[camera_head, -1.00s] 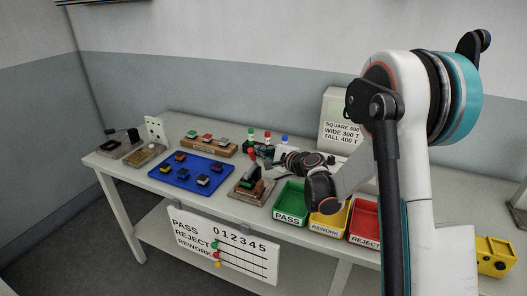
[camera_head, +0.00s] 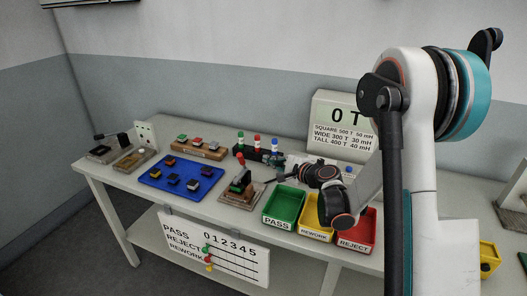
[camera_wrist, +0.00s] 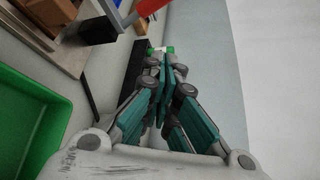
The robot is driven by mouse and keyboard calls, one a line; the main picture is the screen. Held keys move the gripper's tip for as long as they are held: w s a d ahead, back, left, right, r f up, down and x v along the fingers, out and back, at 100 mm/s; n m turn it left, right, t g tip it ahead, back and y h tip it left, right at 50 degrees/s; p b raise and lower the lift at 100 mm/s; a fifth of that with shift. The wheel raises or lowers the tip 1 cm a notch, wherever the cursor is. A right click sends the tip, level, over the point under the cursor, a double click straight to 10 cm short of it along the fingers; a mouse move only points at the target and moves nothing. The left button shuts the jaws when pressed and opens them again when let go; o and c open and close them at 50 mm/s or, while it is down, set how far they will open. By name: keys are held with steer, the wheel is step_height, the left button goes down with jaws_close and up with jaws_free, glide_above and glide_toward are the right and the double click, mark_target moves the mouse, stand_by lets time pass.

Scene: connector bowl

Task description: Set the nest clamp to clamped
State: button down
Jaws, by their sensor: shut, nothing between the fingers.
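The nest clamp is on a wooden-based fixture (camera_head: 229,198) near the front middle of the bench. Its red-tipped lever (camera_head: 240,157) stands up from the fixture, leaning a little. In the wrist view the red grip (camera_wrist: 150,6) and its grey lever show at the top edge, and the fixture base (camera_wrist: 62,52) is at upper left. I cannot tell from these views whether the clamp presses on anything. My gripper (camera_head: 272,180) is right of the fixture, apart from the lever. In the wrist view its fingertips (camera_wrist: 163,62) are together, with nothing between them.
Green PASS (camera_head: 283,207), yellow REWORK (camera_head: 315,234) and red REJECT (camera_head: 358,240) bins stand right of the fixture. A blue tray (camera_head: 155,178) with several small parts lies left. A device with coloured knobs (camera_head: 262,155) and a display sign (camera_head: 343,115) stand behind.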

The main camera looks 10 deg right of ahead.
steer(key=shift+s+d+f, duration=0.1)
steer(key=shift+s+d, duration=0.1)
steer(key=shift+s, duration=0.3)
steer(key=shift+s+d+f, duration=0.1)
steer(key=shift+s+d, duration=0.1)
steer(key=shift+s, duration=0.25)
steer(key=s+a+r+n+g+h+p, duration=0.1)
steer(key=s+a+r+n+g, duration=0.2)
steer(key=s+r, duration=0.4)
steer(key=s+a+r+n+g+h+p, duration=0.1)
steer(key=s+a+r+n+h, duration=0.3)
steer(key=s, duration=0.6)
steer(key=s+d+f+n+g+h+b, duration=0.1)
steer(key=s+d+n, duration=0.1)
steer(key=s+n, duration=0.3)
steer(key=s+d+n+g, duration=0.1)
steer(key=s+n, duration=0.4)
steer(key=s, duration=0.9)
steer(key=shift+s+d+f+g+h+b, duration=0.2)
steer(key=shift+d+f+g+h+b, duration=0.2)
steer(key=shift+d, duration=0.2)
